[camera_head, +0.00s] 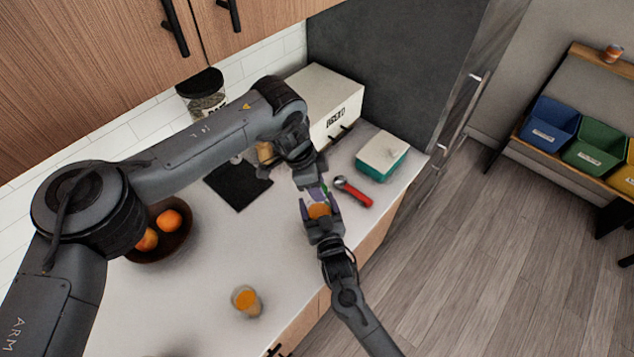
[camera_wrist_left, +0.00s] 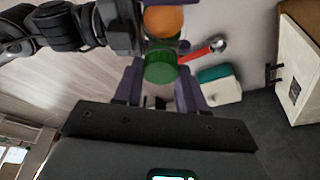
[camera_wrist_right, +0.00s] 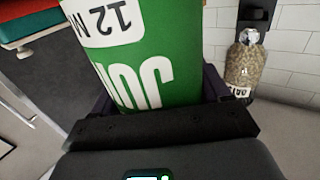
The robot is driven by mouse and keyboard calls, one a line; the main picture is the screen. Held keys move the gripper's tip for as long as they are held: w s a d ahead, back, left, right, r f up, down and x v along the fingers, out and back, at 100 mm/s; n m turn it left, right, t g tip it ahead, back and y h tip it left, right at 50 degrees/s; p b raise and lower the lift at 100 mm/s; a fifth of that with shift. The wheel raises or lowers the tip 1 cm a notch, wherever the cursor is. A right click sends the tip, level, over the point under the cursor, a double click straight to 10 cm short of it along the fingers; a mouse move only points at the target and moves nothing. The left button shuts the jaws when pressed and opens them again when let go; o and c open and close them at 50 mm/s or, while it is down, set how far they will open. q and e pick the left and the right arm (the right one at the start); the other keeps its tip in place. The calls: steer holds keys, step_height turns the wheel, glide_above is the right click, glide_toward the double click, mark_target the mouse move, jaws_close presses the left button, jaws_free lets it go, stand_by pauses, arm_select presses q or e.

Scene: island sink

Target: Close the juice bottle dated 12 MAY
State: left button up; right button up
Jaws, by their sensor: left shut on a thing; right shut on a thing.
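The juice bottle (camera_wrist_right: 155,55) has a green label reading "12 M" and part of "JUICE" in the right wrist view. My right gripper (camera_head: 321,214) is shut around it. Its orange top (camera_head: 318,211) shows between the fingers in the head view and also in the left wrist view (camera_wrist_left: 164,20). My left gripper (camera_head: 314,190) is shut on a green round cap (camera_wrist_left: 160,66), close to the bottle's top. In the left wrist view the cap lies just below the orange top. I cannot tell whether they touch. The left arm partly hides the cap in the head view.
A glass of orange juice (camera_head: 246,300) stands at the counter's front. A red-handled tool (camera_head: 353,191) and a teal-and-white box (camera_head: 382,156) lie to the right. A fruit bowl (camera_head: 160,254), a black mat (camera_head: 236,186) and a white bin (camera_head: 325,98) are on the counter.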

jaws_close()
arm_select(q)
steer(key=m, duration=0.2)
steer(key=m+g, duration=0.1)
steer(key=m, duration=0.1)
steer(key=shift+f+m, duration=0.3)
steer(key=shift+f, duration=0.05)
steer(key=m, duration=0.2)
steer(key=m+g, duration=0.1)
steer(key=shift+w+d+r+m+y, duration=0.15)
steer(key=shift+w+d+m+y, duration=0.05)
steer(key=shift+w+m+y, duration=0.1)
steer(key=shift+s+r+m+g, duration=0.15)
steer(key=shift+m+g, duration=0.15)
steer(key=shift+m, duration=0.5)
steer(key=shift+a, duration=0.1)
steer(key=o, duration=1)
